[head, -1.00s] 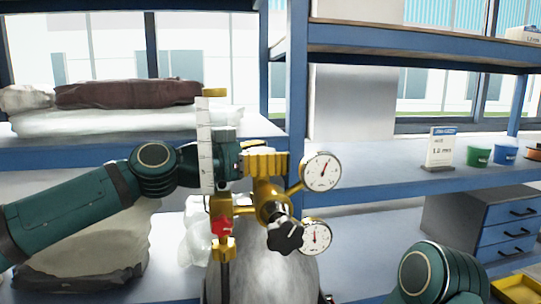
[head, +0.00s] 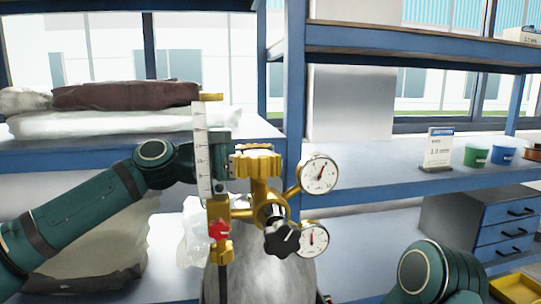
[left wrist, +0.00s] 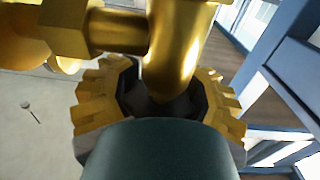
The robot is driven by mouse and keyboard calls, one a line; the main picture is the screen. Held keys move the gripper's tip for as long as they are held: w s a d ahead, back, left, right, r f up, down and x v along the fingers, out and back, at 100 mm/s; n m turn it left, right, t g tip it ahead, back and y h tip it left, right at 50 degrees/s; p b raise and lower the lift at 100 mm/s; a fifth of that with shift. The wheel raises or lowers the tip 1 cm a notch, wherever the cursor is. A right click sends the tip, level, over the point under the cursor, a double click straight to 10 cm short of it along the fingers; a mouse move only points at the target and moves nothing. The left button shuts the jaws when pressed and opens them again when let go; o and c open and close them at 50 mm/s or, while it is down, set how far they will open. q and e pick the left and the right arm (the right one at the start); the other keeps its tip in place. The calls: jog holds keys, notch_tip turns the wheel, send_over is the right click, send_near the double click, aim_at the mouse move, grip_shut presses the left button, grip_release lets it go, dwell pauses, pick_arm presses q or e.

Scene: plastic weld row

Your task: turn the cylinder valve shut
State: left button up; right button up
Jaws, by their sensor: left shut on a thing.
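The gas cylinder (head: 262,280) stands upright at the centre of the head view. My right gripper is out of view; only a part of my right arm shows at the lower right.
The regulator carries an upper gauge (head: 319,174), a lower gauge (head: 312,239), a black knob (head: 282,240) and a flow tube (head: 202,155) close to my left gripper. A blue shelf post (head: 295,90) stands just behind. Wrapped bags (head: 130,95) lie on the left shelf.

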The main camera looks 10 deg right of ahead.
aim_at(268, 153)
pick_arm(q)
jog(key=m+g+p, duration=0.1)
jog(key=g, duration=0.1)
jog(key=m+g+p, duration=0.2)
jog(key=g, duration=0.1)
jog(key=m+g+y+p, duration=0.1)
jog(key=g, duration=0.1)
jog(key=shift+s+a+r+m, duration=0.1)
jog(key=shift+s+r+m, duration=0.1)
jog(key=shift+s+m, duration=0.1)
jog(key=shift+s+a+f+m+g+y+p, duration=0.1)
jog(key=shift+m+g+y+p, duration=0.2)
jog(key=shift+m+g+p, duration=0.3)
jog(key=shift+s+f+m+g+y+p, duration=0.1)
jog(key=shift+m+g+y+p, duration=0.2)
jog(key=shift+g+p, duration=0.35)
jog(key=o, duration=1.4)
jog(key=shift+a, duration=0.1)
jog(key=shift+c, duration=0.2)
jog(key=shift+r, duration=0.1)
notch_tip(268, 153, up, 10)
jog(key=shift+f, duration=0.1)
